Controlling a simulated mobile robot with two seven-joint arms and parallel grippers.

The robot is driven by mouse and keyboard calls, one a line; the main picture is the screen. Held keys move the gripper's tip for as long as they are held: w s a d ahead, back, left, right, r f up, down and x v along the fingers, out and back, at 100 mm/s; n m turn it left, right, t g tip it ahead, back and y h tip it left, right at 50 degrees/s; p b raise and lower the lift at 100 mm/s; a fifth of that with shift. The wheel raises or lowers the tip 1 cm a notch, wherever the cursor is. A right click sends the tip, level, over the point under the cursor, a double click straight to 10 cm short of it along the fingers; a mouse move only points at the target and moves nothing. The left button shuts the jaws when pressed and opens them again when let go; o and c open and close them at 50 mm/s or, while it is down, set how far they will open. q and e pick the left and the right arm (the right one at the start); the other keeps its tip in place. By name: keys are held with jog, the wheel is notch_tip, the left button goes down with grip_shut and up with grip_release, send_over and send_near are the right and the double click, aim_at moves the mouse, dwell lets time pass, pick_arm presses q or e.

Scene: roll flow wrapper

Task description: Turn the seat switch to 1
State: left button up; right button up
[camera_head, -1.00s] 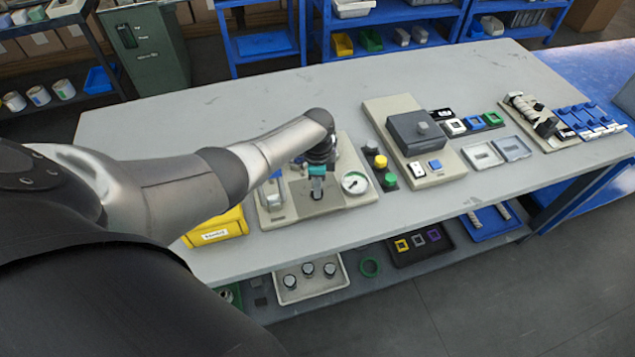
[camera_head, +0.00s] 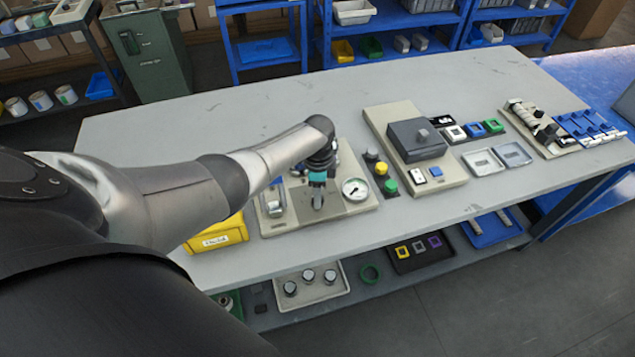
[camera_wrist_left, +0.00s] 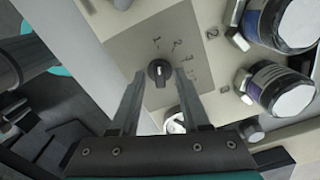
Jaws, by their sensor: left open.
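In the left wrist view, my left gripper (camera_wrist_left: 159,77) is open, with one finger on each side of the knob. Whether the fingers touch it I cannot tell. In the head view, my left gripper (camera_head: 317,200) points down over the beige panel (camera_head: 300,226), left of a round white gauge (camera_head: 355,188). The knob is not clear there. My right gripper is not in view.
A yellow bin (camera_head: 220,236) stands left of the panel. A yellow button (camera_head: 381,168) and a green button (camera_head: 390,186) are to its right, beside a grey box unit (camera_head: 417,135).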

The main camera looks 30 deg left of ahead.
pick_arm(q)
notch_tip(320, 180, up, 15)
jog(key=p, duration=0.4)
jog(key=shift+r, duration=0.15)
dwell(0.4)
